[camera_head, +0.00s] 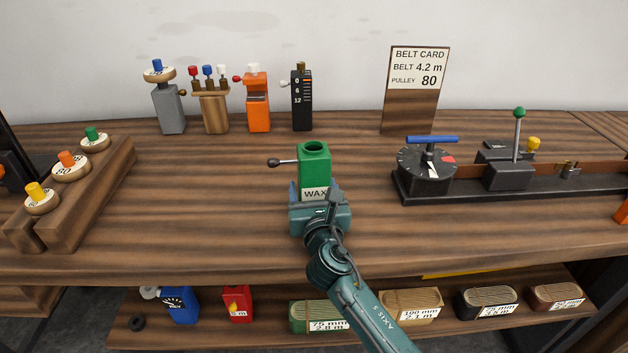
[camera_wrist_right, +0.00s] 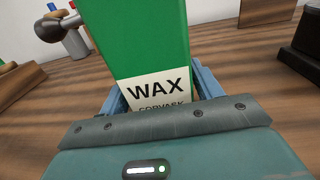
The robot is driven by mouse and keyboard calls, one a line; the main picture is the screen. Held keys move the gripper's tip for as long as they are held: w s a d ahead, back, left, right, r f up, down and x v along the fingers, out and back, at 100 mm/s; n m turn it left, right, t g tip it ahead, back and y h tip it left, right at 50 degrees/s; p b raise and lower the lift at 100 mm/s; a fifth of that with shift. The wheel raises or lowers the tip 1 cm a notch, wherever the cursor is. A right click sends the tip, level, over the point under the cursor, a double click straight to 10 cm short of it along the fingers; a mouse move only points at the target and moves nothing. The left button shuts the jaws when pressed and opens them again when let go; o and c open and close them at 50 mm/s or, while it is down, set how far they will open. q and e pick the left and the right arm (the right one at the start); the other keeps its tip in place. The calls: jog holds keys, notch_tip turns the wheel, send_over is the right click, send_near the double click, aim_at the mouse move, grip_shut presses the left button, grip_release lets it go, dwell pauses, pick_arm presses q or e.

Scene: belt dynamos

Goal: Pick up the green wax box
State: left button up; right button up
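The green wax box (camera_head: 314,165) is upright on the wooden workbench, near its middle. It has a round opening in its top, a small crank with a dark knob on its left and a white WAX label on its front. My right gripper (camera_head: 316,192) reaches in from the front, with one blue finger on each side of the box's lower part. In the right wrist view the green box (camera_wrist_right: 155,40) stands between the fingers, close to both. Whether they press on it cannot be told. The label's lower part is hidden by the gripper. My left gripper is not in view.
Several small devices, including an orange one (camera_head: 258,105), line the back. A belt card (camera_head: 413,90) stands behind right. A dial machine (camera_head: 427,170) is at right, a wooden pulley rack (camera_head: 75,200) at left. A lower shelf (camera_head: 265,338) holds boxes. Bench space beside the wax box is clear.

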aim_at(314, 150)
jog(key=shift+r, duration=0.15)
jog(key=c, duration=1)
notch_tip(314, 150, up, 6)
jog(key=p, duration=0.2)
jog(key=shift+r+p, duration=0.25)
jog(key=shift+p, duration=0.1)
notch_tip(314, 150, up, 2)
jog(key=shift+r+p, duration=0.2)
jog(key=shift+p, duration=0.1)
jog(key=shift+r, duration=0.55)
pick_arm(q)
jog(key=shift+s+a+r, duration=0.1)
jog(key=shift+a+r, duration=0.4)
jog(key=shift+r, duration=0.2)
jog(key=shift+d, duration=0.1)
